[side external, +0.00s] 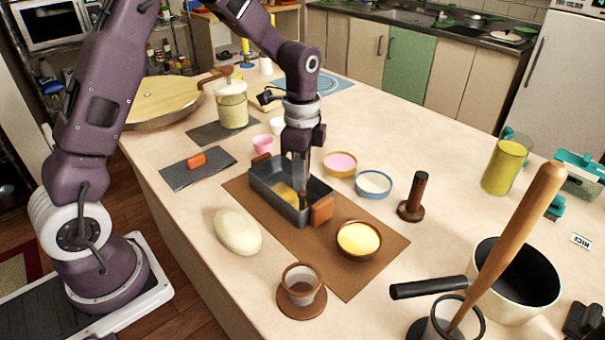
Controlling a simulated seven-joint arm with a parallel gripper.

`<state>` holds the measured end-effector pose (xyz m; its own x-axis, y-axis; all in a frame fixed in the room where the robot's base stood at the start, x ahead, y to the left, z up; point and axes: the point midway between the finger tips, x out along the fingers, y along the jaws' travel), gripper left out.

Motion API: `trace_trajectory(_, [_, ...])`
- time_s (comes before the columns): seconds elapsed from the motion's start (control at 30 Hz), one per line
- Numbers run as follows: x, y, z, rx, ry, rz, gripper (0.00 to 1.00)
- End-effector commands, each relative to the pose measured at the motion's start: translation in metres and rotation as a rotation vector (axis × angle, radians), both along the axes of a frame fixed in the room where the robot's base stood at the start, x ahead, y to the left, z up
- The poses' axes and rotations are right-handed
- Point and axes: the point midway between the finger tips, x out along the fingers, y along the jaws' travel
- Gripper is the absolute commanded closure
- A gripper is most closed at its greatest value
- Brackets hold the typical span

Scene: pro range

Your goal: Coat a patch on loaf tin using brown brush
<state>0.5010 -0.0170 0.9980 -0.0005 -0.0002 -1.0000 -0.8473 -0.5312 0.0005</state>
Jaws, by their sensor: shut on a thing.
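The loaf tin (262,186) is a dark grey rectangular pan with orange-brown end handles, standing on a brown mat. A yellow patch (285,193) shows on its inside floor. My gripper (300,182) points down into the tin, its fingers shut on a slim brown piece, apparently the brown brush (303,199). The brush is small in view and partly hidden by the fingers and the tin's near wall. I cannot tell whether its tip touches the tin floor.
A bowl of yellow contents (358,240) stands close to the tin's near right end. Pink (340,163) and white (373,184) bowls sit behind. The mat's front corner is clear.

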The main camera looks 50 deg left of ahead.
Motion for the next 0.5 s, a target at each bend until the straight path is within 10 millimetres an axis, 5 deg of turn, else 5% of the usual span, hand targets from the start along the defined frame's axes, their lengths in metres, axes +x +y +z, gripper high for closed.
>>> trace_trajectory(0.5, [0.000, 0.049, 0.000, 0.001, 0.000, 0.001, 1.00])
